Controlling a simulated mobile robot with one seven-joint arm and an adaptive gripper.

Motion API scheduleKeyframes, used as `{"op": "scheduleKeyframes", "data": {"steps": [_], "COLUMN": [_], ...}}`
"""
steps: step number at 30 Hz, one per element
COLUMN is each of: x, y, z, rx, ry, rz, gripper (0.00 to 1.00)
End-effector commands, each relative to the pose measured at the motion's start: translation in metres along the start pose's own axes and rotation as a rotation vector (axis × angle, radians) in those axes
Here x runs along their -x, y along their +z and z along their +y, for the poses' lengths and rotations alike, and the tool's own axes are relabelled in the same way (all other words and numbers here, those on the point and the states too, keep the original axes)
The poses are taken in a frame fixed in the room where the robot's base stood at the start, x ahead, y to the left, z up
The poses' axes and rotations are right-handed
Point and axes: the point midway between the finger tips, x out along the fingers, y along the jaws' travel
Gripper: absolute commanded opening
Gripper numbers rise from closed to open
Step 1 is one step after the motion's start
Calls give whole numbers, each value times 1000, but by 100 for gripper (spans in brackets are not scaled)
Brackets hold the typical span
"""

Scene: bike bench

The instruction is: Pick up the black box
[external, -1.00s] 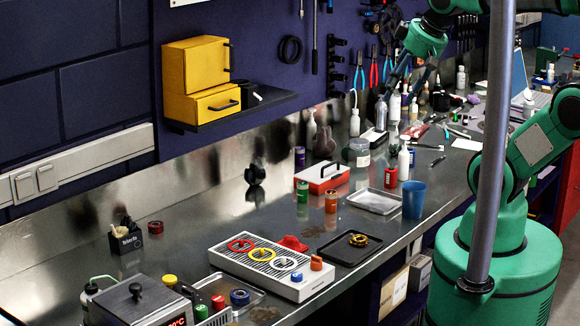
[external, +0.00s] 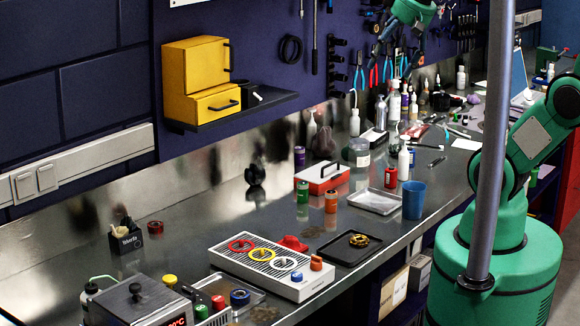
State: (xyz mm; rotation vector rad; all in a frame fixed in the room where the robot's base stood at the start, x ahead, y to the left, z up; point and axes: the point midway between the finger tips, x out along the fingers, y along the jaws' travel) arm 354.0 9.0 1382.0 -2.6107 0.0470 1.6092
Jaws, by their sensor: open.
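Several dark items could be the black box, and I cannot tell which one is meant. A small dark item (external: 251,98) sits on the wall shelf. My gripper (external: 402,50) is high at the top of the external view, in front of the wall tools and above the bottles. It is open, and I see nothing held. Its fingertips blend into the dark tools behind.
Bottles (external: 393,104) crowd the bench below my gripper. A grey pole (external: 490,150) crosses the view before my arm. Bare bench lies at centre left.

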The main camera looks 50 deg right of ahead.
Motion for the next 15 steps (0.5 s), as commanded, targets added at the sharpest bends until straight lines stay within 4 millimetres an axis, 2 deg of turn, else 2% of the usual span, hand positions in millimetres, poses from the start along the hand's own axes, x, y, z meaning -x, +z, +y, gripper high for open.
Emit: {"op": "scheduleKeyframes", "data": {"steps": [6, 15], "x": [12, 16], "y": [-53, -125], "z": [-23, -64], "rx": [-120, -303], "ry": [-13, -17], "rz": [-42, -103], "gripper": [78, 78]}}
